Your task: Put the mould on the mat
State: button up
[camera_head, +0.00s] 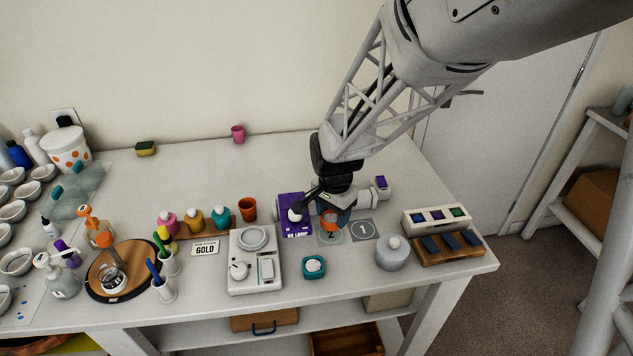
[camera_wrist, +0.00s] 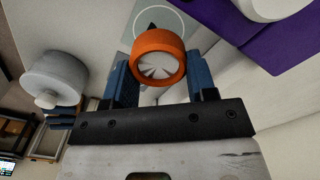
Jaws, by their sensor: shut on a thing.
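The mould is a round orange cup-like piece with a pale, ribbed inside (camera_wrist: 158,58). It also shows in the camera_head view (camera_head: 329,219), partly hidden by my gripper. My gripper (camera_wrist: 162,72) is shut on the mould, with a blue finger on either side of it. In the camera_head view my gripper (camera_head: 335,210) points down just right of the purple lamp. A small grey square mat (camera_head: 331,239) shows just below the mould. Another grey square marked "1" (camera_head: 364,229) lies to its right. I cannot tell whether the mould touches the surface.
The purple UV lamp (camera_head: 292,214) stands close on the left. A white scale (camera_head: 254,270) and a teal box (camera_head: 313,267) are in front. The back of the table is mostly clear.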

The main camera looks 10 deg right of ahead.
aim_at(333, 220)
jog(key=shift+f, duration=1.75)
jog(key=shift+f, duration=0.1)
jog(key=o, duration=1)
jog(key=shift+c, duration=0.2)
notch_tip(333, 220, up, 12)
jog(key=shift+s+r, duration=0.1)
jog(key=shift+r, duration=0.1)
